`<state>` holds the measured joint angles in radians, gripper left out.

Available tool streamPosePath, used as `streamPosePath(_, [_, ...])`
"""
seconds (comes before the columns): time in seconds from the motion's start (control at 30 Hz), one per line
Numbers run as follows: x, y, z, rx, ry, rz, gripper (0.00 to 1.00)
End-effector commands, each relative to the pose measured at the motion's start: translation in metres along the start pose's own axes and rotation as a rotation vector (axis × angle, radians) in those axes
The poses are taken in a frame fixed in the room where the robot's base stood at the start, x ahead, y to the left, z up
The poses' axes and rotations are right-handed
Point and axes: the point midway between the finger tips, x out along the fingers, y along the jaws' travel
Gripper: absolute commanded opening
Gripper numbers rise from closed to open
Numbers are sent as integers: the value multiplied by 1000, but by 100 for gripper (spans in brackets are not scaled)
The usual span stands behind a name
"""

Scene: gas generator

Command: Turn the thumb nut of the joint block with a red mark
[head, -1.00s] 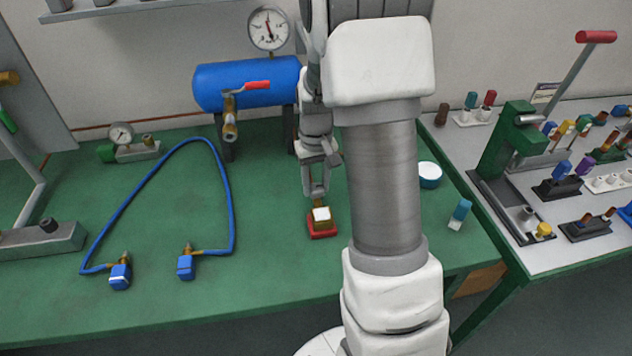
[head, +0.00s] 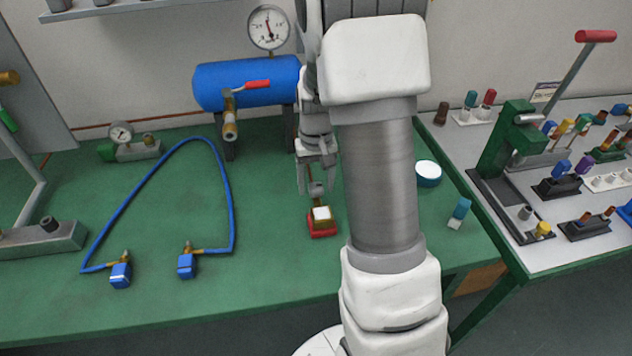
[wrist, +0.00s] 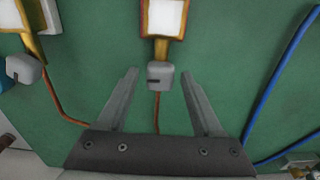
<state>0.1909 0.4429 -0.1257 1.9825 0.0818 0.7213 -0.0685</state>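A joint block with a red base and white top (head: 322,222) sits on the green bench in the head view. In the wrist view a white-topped block (wrist: 163,18) shows at the top centre, its frame looking gold-brown. A grey thumb nut (wrist: 160,76) is on its near end, with a thin copper line running from it. My gripper (wrist: 160,72) is open, one fingertip on each side of the nut with a gap to both. The nut also shows in the head view (head: 317,189) between the fingers. I cannot tell the fingers' exact height relative to it.
A second white-topped block (wrist: 8,15) with a grey nut (wrist: 24,69) stands at the left in the wrist view. A blue hose (head: 228,190) lies left of my gripper. A blue tank (head: 248,84) stands behind; a round teal-and-white container (head: 429,174) is to the right.

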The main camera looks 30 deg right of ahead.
Motion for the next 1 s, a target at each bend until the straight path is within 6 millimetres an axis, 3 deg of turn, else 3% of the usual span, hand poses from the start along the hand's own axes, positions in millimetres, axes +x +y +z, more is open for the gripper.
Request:
streamPosePath(0.3, [-1,0,0,-2,1,0,72])
streamPosePath(0.47, [-17,0,-1,-2,4,0,72])
streamPosePath(1.0, [-141,0,-1,-2,5,0,72])
